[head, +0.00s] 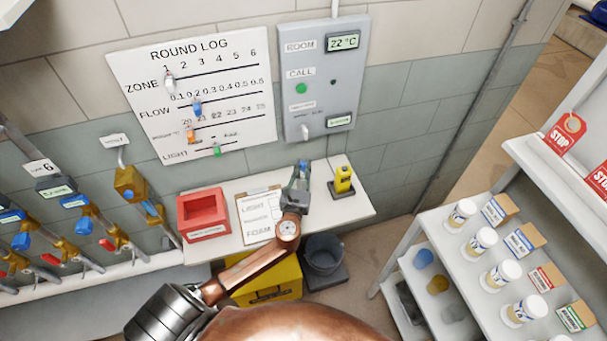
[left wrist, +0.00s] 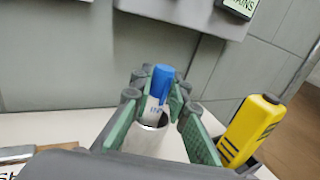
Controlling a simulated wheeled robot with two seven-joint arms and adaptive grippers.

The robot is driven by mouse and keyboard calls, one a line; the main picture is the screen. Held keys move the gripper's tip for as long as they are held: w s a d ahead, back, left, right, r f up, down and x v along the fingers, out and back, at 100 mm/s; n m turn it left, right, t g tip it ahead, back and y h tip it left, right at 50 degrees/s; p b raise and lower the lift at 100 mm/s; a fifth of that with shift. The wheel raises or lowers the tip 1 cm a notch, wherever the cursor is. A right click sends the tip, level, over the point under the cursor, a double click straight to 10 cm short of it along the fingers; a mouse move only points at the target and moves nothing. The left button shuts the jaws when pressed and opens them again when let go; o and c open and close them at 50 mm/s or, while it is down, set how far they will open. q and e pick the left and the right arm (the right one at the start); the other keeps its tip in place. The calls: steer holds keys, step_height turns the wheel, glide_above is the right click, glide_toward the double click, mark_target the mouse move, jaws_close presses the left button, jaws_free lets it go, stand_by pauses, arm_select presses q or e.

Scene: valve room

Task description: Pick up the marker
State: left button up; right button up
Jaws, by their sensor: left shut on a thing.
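The marker (left wrist: 161,82) has a blue cap and a white body, and it stands nearly upright in the left wrist view. My left gripper (left wrist: 156,100) is shut on the marker, with its green-padded fingers on either side of it. The marker's lower part is at the mouth of a grey metal cup (left wrist: 147,142); I cannot tell how deep it sits. In the head view my left gripper (head: 300,180) is over the back of the white table, and it hides most of the marker and cup. My right gripper is not in view.
A yellow device (head: 343,180) stands right of the gripper on the table (head: 335,212). A clipboard (head: 259,214) and a red tray (head: 203,213) lie to the left. The wall with a grey panel (head: 323,75) is close behind. Shelves (head: 465,265) with white-lidded jars stand at right.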

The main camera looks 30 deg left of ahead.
arm_select(q)
steer(key=shift+r, duration=0.1)
steer(key=shift+r, duration=0.55)
step_height(320, 180, up, 17)
steer(key=p, duration=0.6)
steer(key=shift+f, duration=0.15)
